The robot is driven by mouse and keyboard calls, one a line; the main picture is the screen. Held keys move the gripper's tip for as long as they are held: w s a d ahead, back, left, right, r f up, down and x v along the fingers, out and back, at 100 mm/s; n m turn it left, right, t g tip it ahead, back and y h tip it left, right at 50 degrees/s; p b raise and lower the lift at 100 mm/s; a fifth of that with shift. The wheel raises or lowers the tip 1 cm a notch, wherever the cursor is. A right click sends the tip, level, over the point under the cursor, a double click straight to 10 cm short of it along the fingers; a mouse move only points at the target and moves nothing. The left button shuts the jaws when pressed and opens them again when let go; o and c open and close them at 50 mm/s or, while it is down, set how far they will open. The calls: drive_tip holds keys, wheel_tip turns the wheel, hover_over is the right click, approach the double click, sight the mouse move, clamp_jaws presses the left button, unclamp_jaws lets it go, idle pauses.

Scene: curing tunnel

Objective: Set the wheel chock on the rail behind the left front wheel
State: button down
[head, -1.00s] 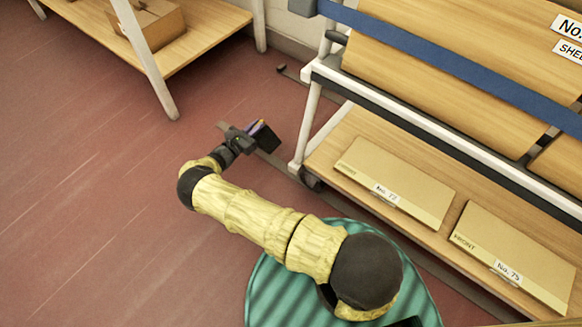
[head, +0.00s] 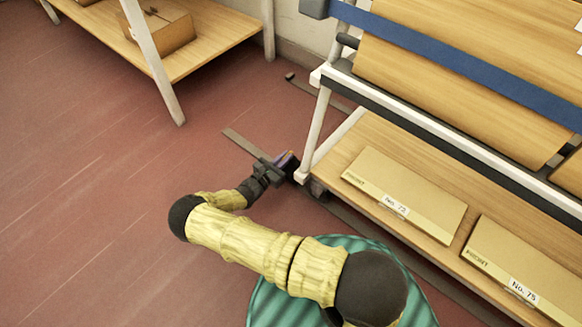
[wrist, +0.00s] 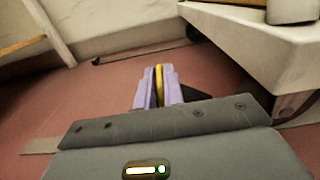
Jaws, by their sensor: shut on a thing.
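My gripper (head: 282,162) is shut on the wheel chock (head: 291,168), a small dark block with some yellow, low beside the rack's near left corner. In the wrist view, the purple fingers of my gripper (wrist: 159,88) close on a yellow part of the chock (wrist: 160,82), and a dark part shows to the right. The rail (head: 240,143) is a flat dark strip on the floor, running under my gripper and along the rack. The left front wheel (head: 318,188) is dark, under the rack corner, partly hidden. I cannot tell whether the chock touches the rail or wheel.
The wheeled rack (head: 340,150) fills the right side, with flat boxes (head: 405,195) on its lower shelf. Its corner (wrist: 255,60) is close to my gripper's right. A second rail (head: 300,84) lies further back. A wooden shelf (head: 205,45) stands upper left. The left floor is clear.

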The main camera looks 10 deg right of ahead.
sight(291, 170)
drive_tip(key=shift+s+d+f+b, duration=0.9)
drive_tip(key=shift+s+f+b, duration=0.25)
drive_tip(key=shift+s+f, duration=0.05)
drive_tip(key=shift+r, duration=0.1)
drive_tip(key=shift+f, duration=0.2)
drive_tip(key=c, duration=1.5)
unclamp_jaws()
